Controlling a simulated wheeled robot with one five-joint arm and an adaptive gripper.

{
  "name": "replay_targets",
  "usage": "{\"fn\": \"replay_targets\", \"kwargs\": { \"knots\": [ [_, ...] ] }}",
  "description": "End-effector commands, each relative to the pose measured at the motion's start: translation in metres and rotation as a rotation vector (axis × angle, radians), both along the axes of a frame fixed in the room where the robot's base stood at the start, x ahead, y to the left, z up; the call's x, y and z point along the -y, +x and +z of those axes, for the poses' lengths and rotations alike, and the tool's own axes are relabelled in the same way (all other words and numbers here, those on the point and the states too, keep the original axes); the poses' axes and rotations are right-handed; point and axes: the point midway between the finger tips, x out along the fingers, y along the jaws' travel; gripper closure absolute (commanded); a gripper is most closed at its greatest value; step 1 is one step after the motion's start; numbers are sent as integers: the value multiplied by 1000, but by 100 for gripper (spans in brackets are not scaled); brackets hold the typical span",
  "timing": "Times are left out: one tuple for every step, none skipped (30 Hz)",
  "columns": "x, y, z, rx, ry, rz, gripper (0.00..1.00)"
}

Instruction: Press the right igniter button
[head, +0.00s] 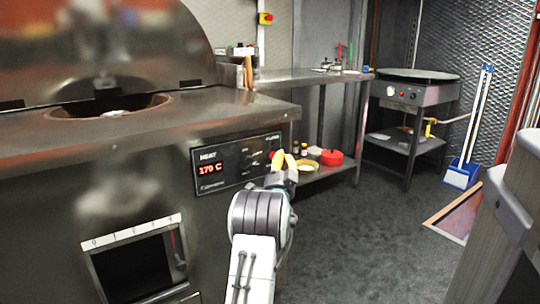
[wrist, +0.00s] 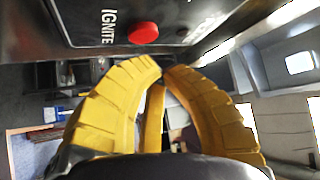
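The control panel (head: 235,162) on the steel tandoor front shows HEAT, a red 170 C readout and dark knobs. A round red button (wrist: 143,33) beside the lettering IGNITE shows at the top of the wrist view; in the head view it is mostly hidden by my gripper. My gripper (head: 284,160) has yellow fingers, in front of the panel's right end. In the wrist view its fingertips (wrist: 162,70) come together with nothing between them. The red button lies just beyond the tips and appears apart from them.
A steel table (head: 310,76) stands behind, with a red pot (head: 331,158) and bowls on its lower shelf. A griddle stand (head: 415,92) with its own knobs is farther right. A blue dustpan (head: 462,173) stands by the wall. The dark floor between is open.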

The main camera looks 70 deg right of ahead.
Motion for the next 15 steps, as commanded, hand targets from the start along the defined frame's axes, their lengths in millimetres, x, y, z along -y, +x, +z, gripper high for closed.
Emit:
{"fn": "replay_targets", "kwargs": {
  "knots": [
    [1,1,-1,0,0,1,100],
    [1,1,-1,-1,2,1,100],
    [1,2,-1,-1,1,2,100],
    [1,2,-1,0,1,3,100],
    [1,2,-1,0,1,3,100],
    [1,2,-1,0,1,3,100],
    [1,2,-1,0,1,3,100],
    [1,2,-1,0,1,3,100],
    [1,2,-1,0,1,3,100],
    [1,2,-1,0,1,3,100],
    [1,2,-1,0,1,3,100],
    [1,2,-1,0,1,3,100],
    [1,2,-1,0,1,3,94],
    [1,2,-1,0,1,3,97],
    [1,2,-1,0,1,3,100]
  ]
}}
